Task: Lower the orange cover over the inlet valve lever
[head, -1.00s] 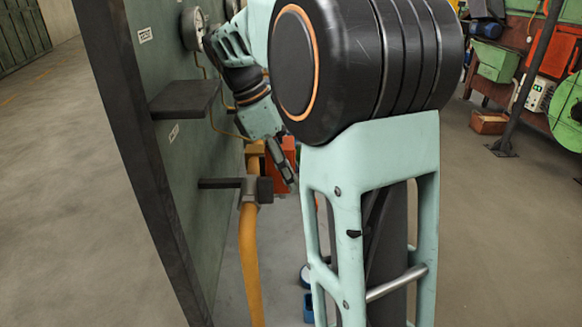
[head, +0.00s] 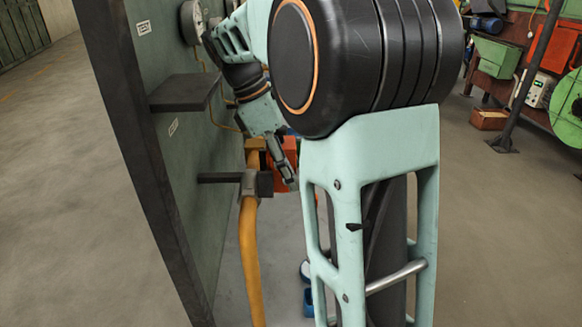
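An orange-red part (head: 289,151), which looks like the cover, shows behind my gripper, beside the yellow pipe (head: 250,255); my gripper and arm hide much of it. A dark lever (head: 220,178) sticks out level to the left from a grey valve body (head: 248,184) on the pipe. The lever is in plain view with nothing over it. My gripper (head: 288,177) points down and to the right, just right of the valve and in front of the orange part. Its dark fingers are seen edge-on, so I cannot tell their opening or whether they touch the orange part.
A green panel (head: 190,215) with a dark edge stands left of the arm. It bears a dark shelf (head: 185,92) and a round gauge (head: 192,22). A blue object (head: 308,303) is on the floor by my arm. Open floor lies left and right.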

